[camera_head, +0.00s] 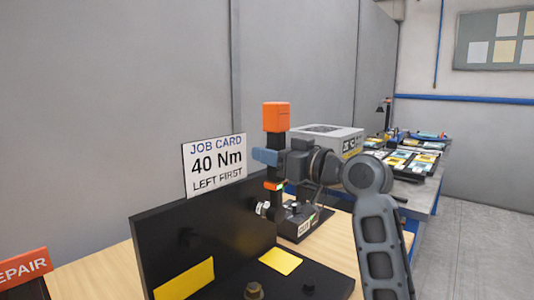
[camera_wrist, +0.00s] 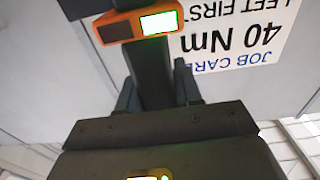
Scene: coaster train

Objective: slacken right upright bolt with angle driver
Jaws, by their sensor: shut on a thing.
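My gripper (camera_head: 268,157) is shut on the dark handle of the angle driver (camera_head: 277,116), which stands upright with its orange block on top. In the wrist view my gripper (camera_wrist: 156,92) closes around the dark handle, and the driver's orange collar (camera_wrist: 112,28) shows a lit green window. The driver's lower end is beside the right end of the black upright plate (camera_head: 150,236). A silver piece (camera_head: 263,208) shows there; I cannot tell whether it is the socket or the right bolt, or whether they touch. A dark bolt (camera_head: 187,237) sits farther left on the plate.
A brass-coloured bolt (camera_head: 254,290) stands on the black base, near a yellow patch (camera_head: 281,261). A job card (camera_head: 214,166) reads "40 Nm, left first". A dark labelled device (camera_head: 302,226) and a grey box (camera_head: 335,132) stand behind my gripper. A cluttered bench (camera_head: 425,190) is farther right.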

